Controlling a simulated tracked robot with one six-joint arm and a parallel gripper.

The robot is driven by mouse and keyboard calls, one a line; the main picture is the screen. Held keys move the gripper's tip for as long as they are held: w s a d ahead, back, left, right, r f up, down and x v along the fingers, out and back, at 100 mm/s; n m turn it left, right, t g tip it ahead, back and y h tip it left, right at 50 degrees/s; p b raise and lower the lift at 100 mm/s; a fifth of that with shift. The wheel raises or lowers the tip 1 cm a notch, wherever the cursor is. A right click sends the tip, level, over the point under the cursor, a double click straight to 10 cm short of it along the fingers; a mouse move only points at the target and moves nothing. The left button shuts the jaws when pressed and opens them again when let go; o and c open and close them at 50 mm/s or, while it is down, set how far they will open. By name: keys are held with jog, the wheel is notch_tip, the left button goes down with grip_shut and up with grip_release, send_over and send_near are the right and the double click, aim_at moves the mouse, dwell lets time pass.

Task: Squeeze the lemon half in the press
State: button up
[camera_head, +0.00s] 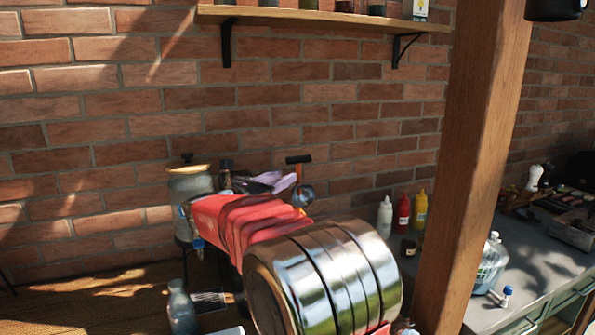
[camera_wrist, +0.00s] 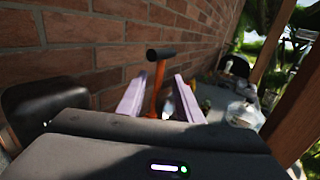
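A tool with an orange stem and a black crosswise handle (camera_head: 300,170), which looks like the press, stands by the brick wall. A round metal part shows below its handle. In the wrist view, its orange stem and black handle (camera_wrist: 159,68) appear between the two lavender fingers of my gripper (camera_wrist: 160,80), with a gap on each side. How near the fingers are to it in depth is hard to tell. In the head view my gripper (camera_head: 268,181) is just left of the tool, and looks empty. I cannot see the lemon half; my arm hides much of the table.
A metal drink dispenser (camera_head: 190,185) stands left of my arm, and a clear bottle (camera_head: 181,308) in front. White, red (camera_head: 403,213) and yellow squeeze bottles stand right. A thick wooden post (camera_head: 470,150) rises on the right, before a grey counter (camera_head: 545,260). The brick wall is close behind.

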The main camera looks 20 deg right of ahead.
aim_at(297, 169)
jog(key=x, duration=0.8)
jog(key=shift+w+d, duration=0.15)
jog(key=shift+d, duration=0.05)
jog(key=shift+c, duration=0.5)
grip_shut()
jog(key=shift+a, duration=0.2)
